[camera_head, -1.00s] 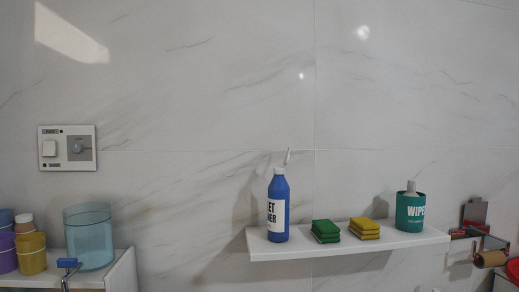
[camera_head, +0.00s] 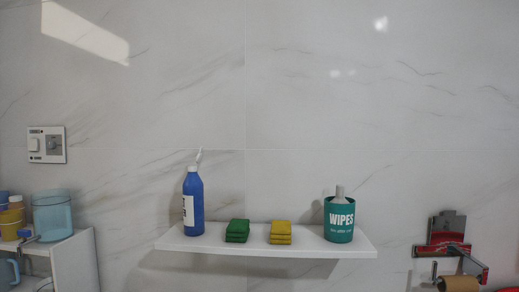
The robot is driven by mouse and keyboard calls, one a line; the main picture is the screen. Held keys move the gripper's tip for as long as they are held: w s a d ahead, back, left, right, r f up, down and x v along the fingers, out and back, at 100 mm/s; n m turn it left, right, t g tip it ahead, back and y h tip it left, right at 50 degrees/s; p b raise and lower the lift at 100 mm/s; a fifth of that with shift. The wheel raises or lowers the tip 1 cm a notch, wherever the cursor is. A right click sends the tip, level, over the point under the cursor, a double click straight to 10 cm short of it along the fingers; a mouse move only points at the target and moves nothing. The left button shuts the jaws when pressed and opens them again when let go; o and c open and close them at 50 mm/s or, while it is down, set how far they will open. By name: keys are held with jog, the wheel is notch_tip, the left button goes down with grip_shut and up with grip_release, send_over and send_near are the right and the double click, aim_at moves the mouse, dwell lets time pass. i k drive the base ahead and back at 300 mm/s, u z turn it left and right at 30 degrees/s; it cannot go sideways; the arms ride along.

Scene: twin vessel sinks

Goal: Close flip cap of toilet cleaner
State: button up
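The toilet cleaner (camera_head: 193,205) is a blue bottle with a white label, standing upright at the left end of a white wall shelf (camera_head: 300,247). Its white flip cap (camera_head: 198,158) sticks up above the bottle's neck, tilted slightly right, and looks open. My gripper is not in view.
On the same shelf stand green sponges (camera_head: 237,231), yellow sponges (camera_head: 281,232) and a teal wipes canister (camera_head: 340,222). A white cabinet (camera_head: 75,262) with cups and a clear blue container (camera_head: 52,215) is at left. A red holder with a brown roll (camera_head: 458,284) is at right. The wall above the shelf is clear.

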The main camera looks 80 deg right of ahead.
aim_at(199, 158)
jog(key=k, duration=0.6)
jog(key=z, duration=1.9)
jog(key=i, duration=1)
jog(key=u, duration=1.3)
jog(key=k, duration=1)
jog(key=z, duration=0.35)
